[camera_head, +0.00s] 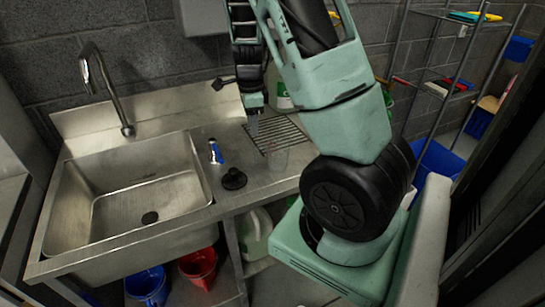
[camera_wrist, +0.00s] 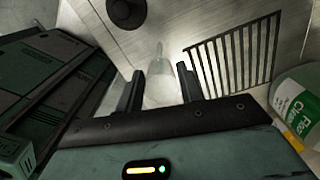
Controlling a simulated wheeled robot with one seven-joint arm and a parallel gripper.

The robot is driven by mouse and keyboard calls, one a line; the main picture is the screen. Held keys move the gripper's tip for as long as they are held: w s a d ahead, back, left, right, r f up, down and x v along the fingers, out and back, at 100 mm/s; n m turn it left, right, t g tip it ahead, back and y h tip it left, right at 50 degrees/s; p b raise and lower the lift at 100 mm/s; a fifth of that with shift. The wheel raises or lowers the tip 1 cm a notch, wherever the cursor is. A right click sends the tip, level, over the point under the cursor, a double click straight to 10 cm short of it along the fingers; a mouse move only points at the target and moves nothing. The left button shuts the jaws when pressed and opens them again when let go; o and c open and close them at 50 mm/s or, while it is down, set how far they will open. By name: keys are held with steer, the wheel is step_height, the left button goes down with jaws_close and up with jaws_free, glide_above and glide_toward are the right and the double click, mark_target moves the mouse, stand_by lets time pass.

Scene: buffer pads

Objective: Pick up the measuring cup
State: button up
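In the wrist view the cup (camera_wrist: 159,80) shows faintly between and beyond the fingers. No contact with the cup can be made out.
A green-labelled white container (camera_wrist: 298,105) stands close on the right in the wrist view.

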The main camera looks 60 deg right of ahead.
mark_target(256, 159)
step_height(256, 159, down, 8)
steer(key=shift+f, duration=0.25)
steer(key=shift+s+d+f+p, duration=0.1)
steer(key=shift+f+p, duration=0.05)
steer(key=shift+f, duration=1.2)
steer(key=shift+s+d+f+p, duration=0.1)
steer(key=shift+f+p, duration=0.05)
steer(key=shift+f, duration=1.2)
jaws_close()
